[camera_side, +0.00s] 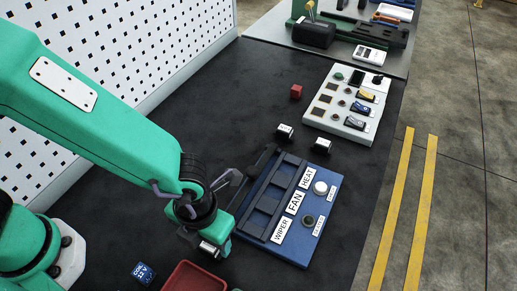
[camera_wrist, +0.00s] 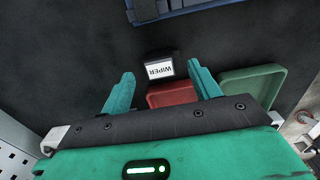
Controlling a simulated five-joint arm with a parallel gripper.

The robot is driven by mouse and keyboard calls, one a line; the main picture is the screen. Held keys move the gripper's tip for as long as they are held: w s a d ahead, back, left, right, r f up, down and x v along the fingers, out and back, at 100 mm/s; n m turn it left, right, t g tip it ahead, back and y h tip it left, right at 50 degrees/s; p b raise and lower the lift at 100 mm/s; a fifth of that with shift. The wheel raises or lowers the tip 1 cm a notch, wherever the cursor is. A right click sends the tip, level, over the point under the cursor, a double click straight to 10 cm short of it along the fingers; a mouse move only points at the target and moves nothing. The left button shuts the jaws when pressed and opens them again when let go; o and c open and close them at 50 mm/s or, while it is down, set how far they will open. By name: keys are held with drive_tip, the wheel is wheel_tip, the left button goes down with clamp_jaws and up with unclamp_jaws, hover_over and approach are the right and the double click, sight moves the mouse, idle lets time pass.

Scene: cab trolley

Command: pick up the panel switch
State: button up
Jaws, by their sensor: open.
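A black panel switch (camera_wrist: 160,69) with a white WIPER label lies on the dark mat in the wrist view. My gripper (camera_wrist: 161,72) is open, with one green finger on each side of the switch. I cannot tell whether the fingers touch it. In the side view my gripper (camera_side: 212,240) is low over the mat, left of the blue panel, and a white-labelled switch (camera_side: 208,248) shows at its fingers, partly hidden. The blue panel (camera_side: 325,215) carries WIPER, FAN and HEAT labels beside dark slots. Two more black switches (camera_side: 284,134) (camera_side: 321,146) lie behind it.
A red tray (camera_side: 195,279) stands close in front of my gripper; a green tray (camera_wrist: 262,80) is beside it in the wrist view. A red cube (camera_side: 296,92) and a white switch panel (camera_side: 326,112) are farther back. A blue tag (camera_side: 143,273) lies near the front.

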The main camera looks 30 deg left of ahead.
drive_tip(key=shift+f, duration=1)
drive_tip(key=c, duration=1.1)
drive_tip(key=shift+r, duration=0.15)
drive_tip(key=shift+r, duration=4.85)
drive_tip(key=shift+r, duration=0.15)
drive_tip(key=shift+r, duration=0.85)
